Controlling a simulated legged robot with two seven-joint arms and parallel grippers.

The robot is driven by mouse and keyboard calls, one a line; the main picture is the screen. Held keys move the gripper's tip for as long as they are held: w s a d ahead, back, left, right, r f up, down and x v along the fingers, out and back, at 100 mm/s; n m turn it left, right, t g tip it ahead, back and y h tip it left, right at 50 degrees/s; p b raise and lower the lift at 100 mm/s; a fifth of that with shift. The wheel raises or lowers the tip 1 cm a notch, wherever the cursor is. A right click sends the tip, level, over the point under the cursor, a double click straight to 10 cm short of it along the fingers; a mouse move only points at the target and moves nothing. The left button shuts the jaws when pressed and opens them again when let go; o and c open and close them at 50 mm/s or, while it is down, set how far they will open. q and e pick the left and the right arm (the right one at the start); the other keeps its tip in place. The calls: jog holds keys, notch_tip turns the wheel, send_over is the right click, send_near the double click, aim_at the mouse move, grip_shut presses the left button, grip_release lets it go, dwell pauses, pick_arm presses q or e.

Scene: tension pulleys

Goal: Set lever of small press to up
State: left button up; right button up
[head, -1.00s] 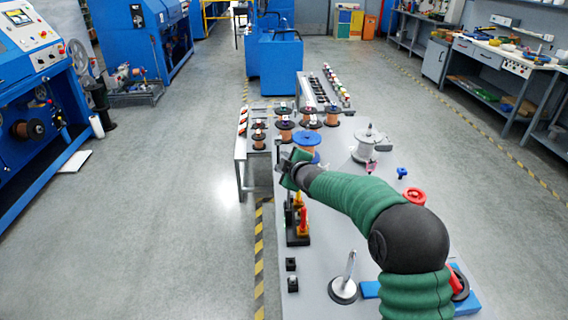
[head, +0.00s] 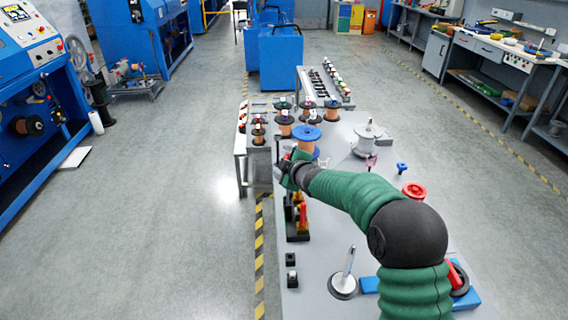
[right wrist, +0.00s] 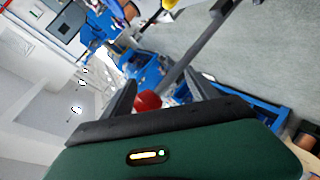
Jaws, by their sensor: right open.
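The small device with a black base (head: 298,237) and red and yellow parts (head: 302,214), which looks like the small press, stands at the left edge of the grey table. My right arm reaches in from the lower right, and its gripper (head: 287,170) is just above and beyond that device, partly covering its top. In the right wrist view the two dark fingers of my right gripper (right wrist: 163,92) are apart. A round red knob (right wrist: 148,101), perhaps the lever's end, shows between them. Contact cannot be told. The lever's position is not clear. My left gripper is not in view.
Several wire spools (head: 305,133) stand beyond the gripper. A grey spool (head: 367,136) and a red ring (head: 413,191) are to the right. A metal post on a round base (head: 343,284) and small black blocks (head: 291,260) are nearer. The middle of the table is partly clear.

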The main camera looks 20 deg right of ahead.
jog(key=a+p+v, duration=0.1)
jog(key=v, duration=1.5)
jog(key=shift+s+d+p, duration=0.3)
jog(key=shift+s+d, duration=0.05)
jog(key=s+a+f+m+g+p, duration=0.2)
jog(key=s+f+m+g, duration=0.1)
jog(key=s, duration=0.5)
jog(key=s+a+f+m+g+p, duration=0.1)
jog(key=s+f+m+g+p, duration=0.2)
jog(key=s, duration=0.6)
jog(key=s+a+f+m+g+p, duration=0.2)
jog(key=s+f+m+g, duration=0.2)
jog(key=s, duration=0.5)
notch_tip(320, 180, down, 3)
jog(key=shift+s+a+r+m+g+h, duration=0.2)
jog(key=shift+a+m+g+h, duration=0.15)
jog(key=shift+m, duration=0.65)
